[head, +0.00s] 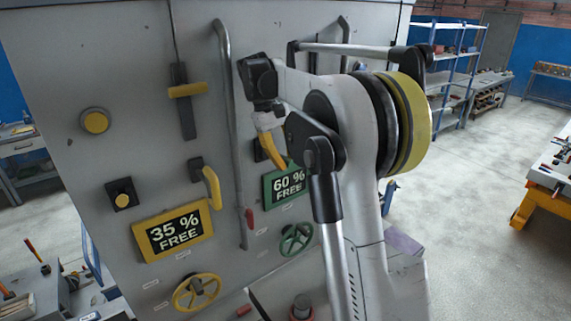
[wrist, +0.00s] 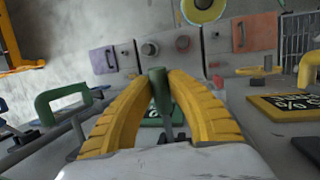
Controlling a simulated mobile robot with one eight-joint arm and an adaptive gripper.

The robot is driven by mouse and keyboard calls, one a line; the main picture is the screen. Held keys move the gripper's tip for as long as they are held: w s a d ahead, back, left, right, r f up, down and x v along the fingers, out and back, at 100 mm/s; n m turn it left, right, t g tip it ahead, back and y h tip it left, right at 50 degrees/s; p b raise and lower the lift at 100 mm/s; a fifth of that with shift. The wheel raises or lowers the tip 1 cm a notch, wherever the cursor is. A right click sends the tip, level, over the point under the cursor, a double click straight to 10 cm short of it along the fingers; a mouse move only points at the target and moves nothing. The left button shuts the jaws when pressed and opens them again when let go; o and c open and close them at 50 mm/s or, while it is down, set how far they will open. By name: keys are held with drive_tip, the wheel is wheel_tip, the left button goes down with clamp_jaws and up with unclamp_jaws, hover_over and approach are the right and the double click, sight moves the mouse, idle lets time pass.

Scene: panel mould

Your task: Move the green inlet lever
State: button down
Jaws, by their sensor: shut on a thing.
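The green inlet lever (wrist: 159,92) stands between the two yellow fingers of my gripper (wrist: 156,78) in the wrist view. The fingers are closed around its upright green bar, and its lower part shows between them. In the head view my gripper (head: 276,155) is at the grey panel, just above and left of the green "60 % FREE" sign (head: 286,185). The lever cannot be made out there, since my gripper and arm cover that spot.
A yellow lever (head: 211,188) and yellow "35 % FREE" sign (head: 173,232) are left of a vertical grey pipe (head: 232,130). A yellow handwheel (head: 197,292) and green handwheel (head: 296,238) sit lower. A green handle (wrist: 62,105) stands left in the wrist view. Open floor lies right.

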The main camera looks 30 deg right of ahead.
drive_tip(key=shift+r, duration=0.15)
idle(0.3)
drive_tip(key=c, duration=1.3)
unclamp_jaws()
drive_tip(key=shift+o, duration=0.2)
drive_tip(key=v, duration=0.7)
drive_tip(key=shift+r, duration=0.25)
